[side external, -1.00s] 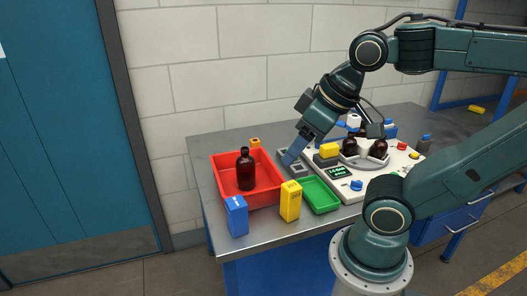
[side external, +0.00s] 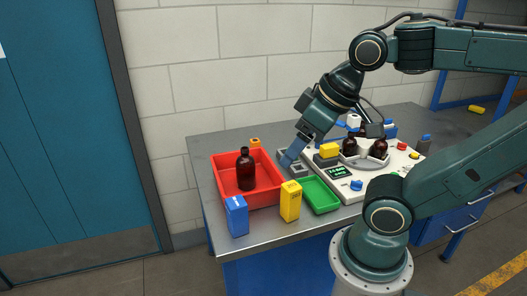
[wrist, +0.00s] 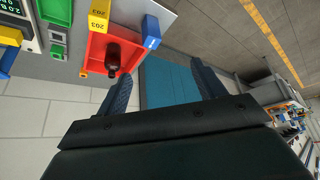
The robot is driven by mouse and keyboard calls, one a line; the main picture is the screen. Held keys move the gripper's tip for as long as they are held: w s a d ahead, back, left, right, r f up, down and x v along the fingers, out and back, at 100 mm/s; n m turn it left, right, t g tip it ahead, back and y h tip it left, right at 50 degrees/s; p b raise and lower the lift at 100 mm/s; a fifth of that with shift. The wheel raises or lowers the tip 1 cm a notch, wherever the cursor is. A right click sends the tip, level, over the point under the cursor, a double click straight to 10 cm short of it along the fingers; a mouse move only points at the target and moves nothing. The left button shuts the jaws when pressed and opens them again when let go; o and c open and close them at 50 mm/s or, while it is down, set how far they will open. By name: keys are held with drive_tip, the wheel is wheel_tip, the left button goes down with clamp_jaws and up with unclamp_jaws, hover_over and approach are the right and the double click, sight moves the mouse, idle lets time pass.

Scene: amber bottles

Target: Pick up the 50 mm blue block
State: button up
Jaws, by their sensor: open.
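The blue block (side external: 237,216) stands upright on the front left corner of the grey bench, in front of the red tray. It also shows in the wrist view (wrist: 151,32) near the top, beside the red tray's edge. My gripper (side external: 289,158) is above the bench behind the green tray, up and to the right of the block and well apart from it. In the wrist view my gripper (wrist: 164,80) has its two dark blue fingers spread wide, with nothing between them.
The red tray (side external: 263,200) holds an amber bottle (side external: 245,170). A yellow block (side external: 290,201) stands between the blue block and the green tray (side external: 319,195). A white machine (side external: 345,186) with bottles is to the right. The bench edge is close to the blue block.

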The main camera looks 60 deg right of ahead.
idle(0.3)
drive_tip(key=n+g+y, duration=0.3)
drive_tip(key=n+y, duration=0.1)
drive_tip(key=n, duration=0.6)
approach(237, 201)
drive_tip(key=r, duration=0.1)
drive_tip(key=shift+s+a+r, duration=0.15)
drive_tip(key=shift+s, duration=0.25)
drive_tip(key=shift+h, duration=0.3)
drive_tip(key=shift+x, duration=4.35)
drive_tip(key=shift+w, duration=0.1)
drive_tip(key=shift+x, duration=2.55)
